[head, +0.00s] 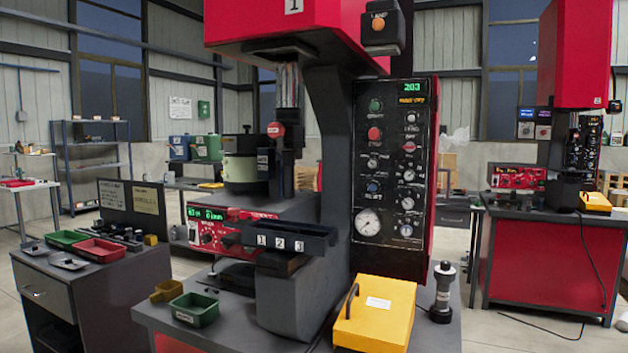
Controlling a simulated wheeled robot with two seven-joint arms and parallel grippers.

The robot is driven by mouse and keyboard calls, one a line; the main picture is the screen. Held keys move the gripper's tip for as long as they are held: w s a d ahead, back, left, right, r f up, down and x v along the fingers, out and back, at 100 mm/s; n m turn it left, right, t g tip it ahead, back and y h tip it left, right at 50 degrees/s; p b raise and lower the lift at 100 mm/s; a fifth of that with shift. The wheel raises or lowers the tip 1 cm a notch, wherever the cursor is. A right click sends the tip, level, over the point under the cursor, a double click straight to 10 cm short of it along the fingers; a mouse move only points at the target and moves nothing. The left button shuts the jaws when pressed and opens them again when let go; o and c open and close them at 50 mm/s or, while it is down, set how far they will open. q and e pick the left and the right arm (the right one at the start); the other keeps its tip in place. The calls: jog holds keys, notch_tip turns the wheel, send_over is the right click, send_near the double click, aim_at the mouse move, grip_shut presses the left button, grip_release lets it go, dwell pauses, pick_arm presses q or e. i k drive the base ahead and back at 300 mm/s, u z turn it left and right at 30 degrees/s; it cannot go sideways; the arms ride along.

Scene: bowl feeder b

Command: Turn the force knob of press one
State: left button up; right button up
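Press one (335,130) is the large red and dark grey machine in the middle of the head view, with a "1" plate on its red head. Its black control panel (391,258) faces me on the right side of the column, with a green display (413,87) at the top. The panel carries a green button (376,105), a red button (375,134), a blue button (373,187), several small knobs and a round white gauge (368,222). The labels are too small to tell which knob is the force knob. Neither of my grippers is in view.
A yellow box (373,325) with a black handle and a black hand tool (442,290) stand on the bench before the panel. A green tray (195,310) and a black numbered bin (290,239) lie left. A second red press (575,55) stands behind, right.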

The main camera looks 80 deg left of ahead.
aim_at(410, 175)
jog(key=u, duration=2.35)
